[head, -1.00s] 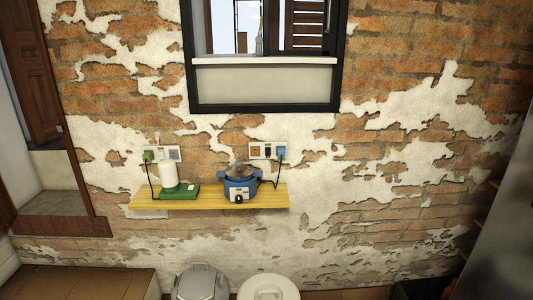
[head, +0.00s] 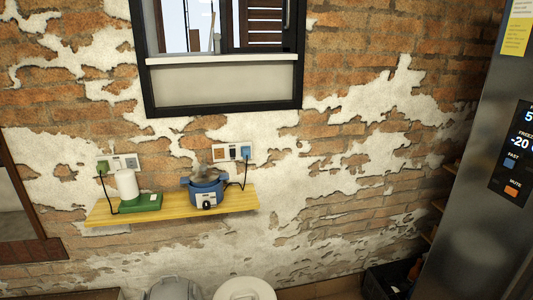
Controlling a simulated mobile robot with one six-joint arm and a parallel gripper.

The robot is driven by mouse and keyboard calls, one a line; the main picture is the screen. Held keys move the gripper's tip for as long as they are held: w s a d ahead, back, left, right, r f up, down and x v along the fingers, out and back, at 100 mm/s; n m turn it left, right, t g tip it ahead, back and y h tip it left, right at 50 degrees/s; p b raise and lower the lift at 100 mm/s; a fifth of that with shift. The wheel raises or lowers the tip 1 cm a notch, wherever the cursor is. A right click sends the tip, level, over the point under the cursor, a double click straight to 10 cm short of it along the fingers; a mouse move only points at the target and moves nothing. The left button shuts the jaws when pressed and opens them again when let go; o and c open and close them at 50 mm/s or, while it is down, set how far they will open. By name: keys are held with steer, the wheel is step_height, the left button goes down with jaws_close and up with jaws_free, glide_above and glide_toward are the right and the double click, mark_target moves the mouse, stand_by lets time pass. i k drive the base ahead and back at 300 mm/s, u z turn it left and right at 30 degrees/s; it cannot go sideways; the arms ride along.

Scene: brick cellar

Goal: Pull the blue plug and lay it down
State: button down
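The blue plug (head: 246,153) sits in the right end of a white wall outlet strip (head: 222,154) in the head view. A dark cord runs from it down to a blue pot-like appliance (head: 206,192) with a dial. That appliance stands on the right part of a yellow wooden shelf (head: 170,212). My gripper is not in view.
A green plug (head: 102,167) sits in a second outlet on the left, corded to a green-based device (head: 140,203) with a white cylinder. Two bins (head: 245,289) stand below the shelf. A steel fridge (head: 475,215) is at the right. A framed window (head: 222,75) is above.

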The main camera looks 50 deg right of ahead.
mark_target(245, 151)
steer(key=u, duration=1.2)
steer(key=k, duration=0.1)
steer(key=z, duration=2.5)
steer(key=k, duration=0.9)
steer(key=u, duration=0.15)
steer(key=i, duration=0.65)
